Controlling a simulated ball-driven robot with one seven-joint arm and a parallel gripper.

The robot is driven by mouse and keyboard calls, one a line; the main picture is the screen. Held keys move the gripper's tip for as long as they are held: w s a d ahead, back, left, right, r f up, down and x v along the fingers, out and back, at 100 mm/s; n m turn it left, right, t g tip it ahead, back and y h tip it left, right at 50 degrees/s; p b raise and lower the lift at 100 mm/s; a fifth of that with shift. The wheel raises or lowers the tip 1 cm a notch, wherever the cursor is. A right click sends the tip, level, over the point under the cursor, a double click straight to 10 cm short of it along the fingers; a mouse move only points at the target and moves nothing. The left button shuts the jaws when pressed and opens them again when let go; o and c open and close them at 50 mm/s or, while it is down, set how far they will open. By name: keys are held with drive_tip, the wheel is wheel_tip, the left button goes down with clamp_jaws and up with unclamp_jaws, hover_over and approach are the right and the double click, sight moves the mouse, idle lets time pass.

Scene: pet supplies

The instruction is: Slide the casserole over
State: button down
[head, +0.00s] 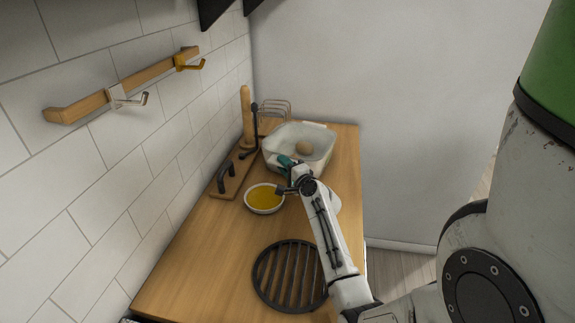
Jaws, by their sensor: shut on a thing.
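A pale, deep rectangular dish with rounded corners (325,137), which looks like the casserole, stands near the back right of the wooden counter. A round brownish thing (304,148) is in it. My gripper (286,183) is at the dish's near left side, beside a shallow white bowl of yellow content (264,209). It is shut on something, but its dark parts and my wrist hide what. A small teal thing (287,161) shows just behind the gripper, against the dish.
A round black slatted grate (277,273) lies at the front of the wooden counter (195,267). A wooden board with black handles (232,180), a tall wooden post (247,118) and a wire rack (275,108) stand behind. The counter's front left is clear. A hook rail (150,75) is on the wall.

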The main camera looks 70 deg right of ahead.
drive_tip(key=shift+w+a+f, duration=0.1)
drive_tip(key=shift+w+a, duration=0.05)
drive_tip(key=shift+w, duration=0.05)
drive_tip(key=c, duration=1.2)
unclamp_jaws()
drive_tip(key=shift+o, duration=1.4)
drive_tip(key=shift+s, duration=0.1)
drive_tip(key=b+v, duration=0.1)
drive_tip(key=v, duration=0.9)
drive_tip(key=shift+b, duration=0.4)
drive_tip(key=shift+s+a, duration=0.2)
drive_tip(key=shift+s, duration=0.1)
